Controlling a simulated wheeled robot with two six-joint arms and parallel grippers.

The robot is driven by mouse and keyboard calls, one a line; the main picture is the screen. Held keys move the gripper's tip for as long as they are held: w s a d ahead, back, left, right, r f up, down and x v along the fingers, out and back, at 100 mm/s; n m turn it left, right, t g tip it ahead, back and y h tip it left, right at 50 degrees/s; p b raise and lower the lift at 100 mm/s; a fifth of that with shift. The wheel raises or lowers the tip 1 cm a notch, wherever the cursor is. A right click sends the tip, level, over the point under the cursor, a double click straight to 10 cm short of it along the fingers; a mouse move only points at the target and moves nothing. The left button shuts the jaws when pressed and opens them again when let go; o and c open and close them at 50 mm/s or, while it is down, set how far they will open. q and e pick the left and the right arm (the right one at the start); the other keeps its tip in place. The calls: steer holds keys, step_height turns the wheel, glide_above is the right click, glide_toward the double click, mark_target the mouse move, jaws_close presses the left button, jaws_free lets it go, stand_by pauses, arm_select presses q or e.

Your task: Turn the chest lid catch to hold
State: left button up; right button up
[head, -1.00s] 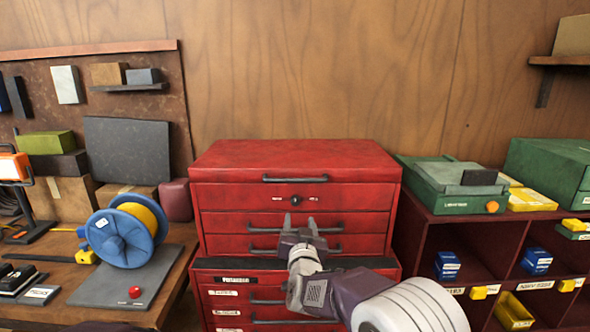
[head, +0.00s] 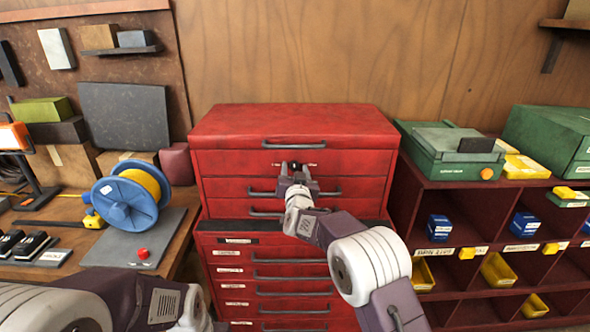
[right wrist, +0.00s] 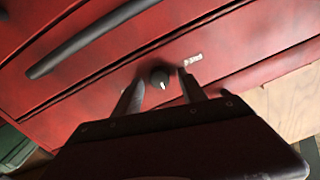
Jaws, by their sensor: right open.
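The red tool chest (head: 340,120) stands at the centre of the head view with its lid down. The lid catch is a small dark round knob (right wrist: 160,78) with a white mark on the red front below the lid. A small pale label (right wrist: 193,60) sits beside it, too blurred to read. My right gripper (head: 296,169) is open in front of the catch, partly covering it in the head view. In the right wrist view its fingers lie on either side of the knob; I cannot tell if they touch it. Part of my left arm shows at lower left, its gripper out of view.
The lid handle (head: 294,144) is above the catch and drawer handles are below. A bench with a blue reel (head: 125,205) stands at left. A shelf unit with a green case (head: 450,155) and small bins stands at right.

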jaws_close()
